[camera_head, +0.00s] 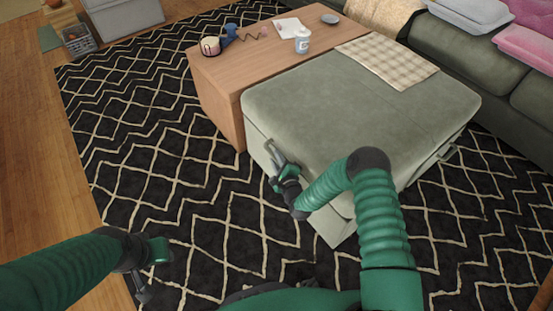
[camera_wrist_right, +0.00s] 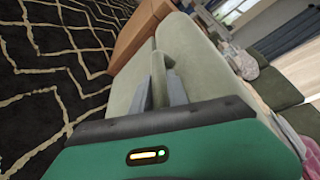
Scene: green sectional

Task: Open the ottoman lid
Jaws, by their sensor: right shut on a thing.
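The grey-green ottoman (camera_head: 350,100) stands in the middle of the head view with its lid lying flat and closed. My right gripper (camera_head: 273,152) is at the ottoman's left side, just below the lid's edge. It is shut on the ottoman's handle, a padded upright strip that shows between the two fingers in the right wrist view (camera_wrist_right: 158,80). The wrist view also shows the ottoman's side and top (camera_wrist_right: 195,65). My left gripper (camera_head: 145,275) hangs low at the left over the rug, away from the ottoman; its fingers are too unclear to judge.
A wooden table (camera_head: 232,72) adjoins the ottoman's far side, with a cup (camera_head: 302,42), a tape-like roll (camera_head: 210,46) and papers. A checked cloth (camera_head: 388,60) lies on the ottoman's far corner. A green sofa (camera_head: 450,45) stands behind at right. Patterned rug (camera_head: 140,130) lies open at left.

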